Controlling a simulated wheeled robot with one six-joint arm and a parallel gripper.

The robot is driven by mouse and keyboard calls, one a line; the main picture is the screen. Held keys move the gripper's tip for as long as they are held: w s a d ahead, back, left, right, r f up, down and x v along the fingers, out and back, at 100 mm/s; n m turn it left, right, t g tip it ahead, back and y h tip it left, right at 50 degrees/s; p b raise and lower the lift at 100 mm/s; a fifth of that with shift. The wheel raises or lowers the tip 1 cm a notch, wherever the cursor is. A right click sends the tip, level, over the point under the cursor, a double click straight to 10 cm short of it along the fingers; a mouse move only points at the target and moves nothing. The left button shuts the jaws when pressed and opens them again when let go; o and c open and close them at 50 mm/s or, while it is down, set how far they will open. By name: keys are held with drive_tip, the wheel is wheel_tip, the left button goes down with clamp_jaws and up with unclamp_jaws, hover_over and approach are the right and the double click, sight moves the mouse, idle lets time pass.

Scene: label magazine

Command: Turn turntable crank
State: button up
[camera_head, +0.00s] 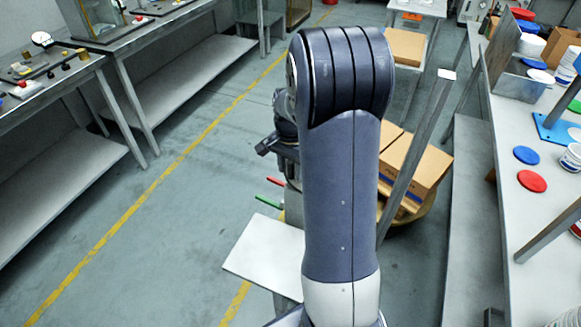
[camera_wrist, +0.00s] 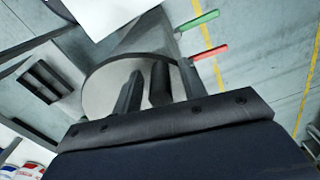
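In the wrist view my gripper (camera_wrist: 160,66) has its two dark fingers apart. A dark upright cylinder (camera_wrist: 160,86), which looks like the crank's handle, shows between them with a gap on each side. I cannot tell how deep it sits between the fingers. Behind it is a round grey disc (camera_wrist: 100,92), partly hidden by the fingers. In the head view my arm fills the middle and hides the crank and most of the gripper. A round tan turntable (camera_head: 412,215) with cardboard boxes (camera_head: 425,172) on it shows right of my arm.
A green lever (camera_wrist: 199,20) and a red lever (camera_wrist: 209,51) stick out near the disc. A white panel (camera_head: 262,252) lies lower left of my arm. A workbench (camera_head: 535,215) with lids and tubs stands right. Open floor (camera_head: 175,225) lies left.

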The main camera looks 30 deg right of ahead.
clamp_jaws()
drive_tip(key=shift+s, duration=0.1)
idle(0.5)
